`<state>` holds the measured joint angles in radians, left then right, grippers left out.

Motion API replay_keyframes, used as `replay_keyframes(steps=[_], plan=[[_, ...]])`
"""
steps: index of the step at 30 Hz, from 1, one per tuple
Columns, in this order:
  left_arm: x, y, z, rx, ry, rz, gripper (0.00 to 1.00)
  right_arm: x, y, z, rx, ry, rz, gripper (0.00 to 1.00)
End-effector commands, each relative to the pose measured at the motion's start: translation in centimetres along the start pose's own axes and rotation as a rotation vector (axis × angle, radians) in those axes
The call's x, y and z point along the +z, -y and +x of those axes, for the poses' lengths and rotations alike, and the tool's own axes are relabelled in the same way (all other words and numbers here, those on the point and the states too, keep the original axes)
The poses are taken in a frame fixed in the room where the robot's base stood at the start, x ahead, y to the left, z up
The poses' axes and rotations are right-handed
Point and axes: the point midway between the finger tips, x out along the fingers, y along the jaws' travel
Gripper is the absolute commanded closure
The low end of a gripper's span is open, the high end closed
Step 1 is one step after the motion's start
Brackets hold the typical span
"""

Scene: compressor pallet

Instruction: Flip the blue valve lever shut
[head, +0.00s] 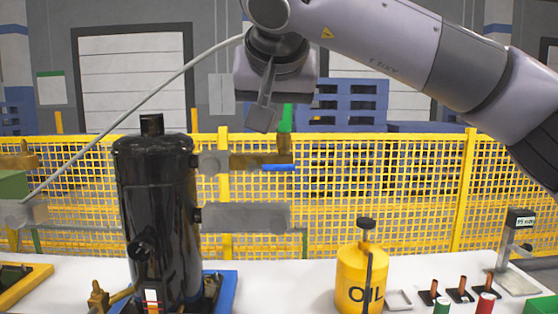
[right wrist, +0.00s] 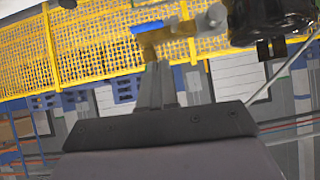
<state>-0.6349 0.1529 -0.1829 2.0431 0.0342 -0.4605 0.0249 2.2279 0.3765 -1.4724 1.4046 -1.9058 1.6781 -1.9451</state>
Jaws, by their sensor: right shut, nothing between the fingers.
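The blue valve lever (head: 279,167) lies level, pointing right along the brass valve (head: 246,161) on the side of the black compressor tank (head: 158,215). The lever (right wrist: 147,28) and the brass valve (right wrist: 163,38) also show in the right wrist view, beyond the fingertips. My right gripper (head: 262,118) is shut and empty, its fingers pointing down above the valve and lever. Its closed fingers (right wrist: 157,75) fill the middle of the right wrist view. There they overlap the valve in the picture; I cannot tell contact there, but the head view shows a gap. My left gripper is not in view.
A thin grey hose (head: 130,105) rises from the left towards my right wrist. A grey cylinder (head: 245,217) juts from the tank below the valve. A yellow oil can (head: 360,280) stands right on the white table (head: 285,285). A yellow mesh fence (head: 400,190) runs behind.

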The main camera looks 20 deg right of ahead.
Motion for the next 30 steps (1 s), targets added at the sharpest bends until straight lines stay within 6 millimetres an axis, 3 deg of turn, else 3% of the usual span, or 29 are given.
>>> replay_keyframes(steps=[5,17,23,30], plan=[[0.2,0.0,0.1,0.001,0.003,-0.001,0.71,-1.3,-1.4,-1.1,0.053,-0.050,-0.012,1.00],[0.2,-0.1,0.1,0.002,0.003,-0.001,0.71,-1.3,-1.4,-0.6,0.051,-0.048,-0.011,1.00],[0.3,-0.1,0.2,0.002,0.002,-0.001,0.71,-1.3,-1.5,2.4,0.052,-0.044,-0.011,1.00],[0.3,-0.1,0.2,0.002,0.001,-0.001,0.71,-1.6,-1.7,7.6,0.052,-0.044,-0.010,1.00]])
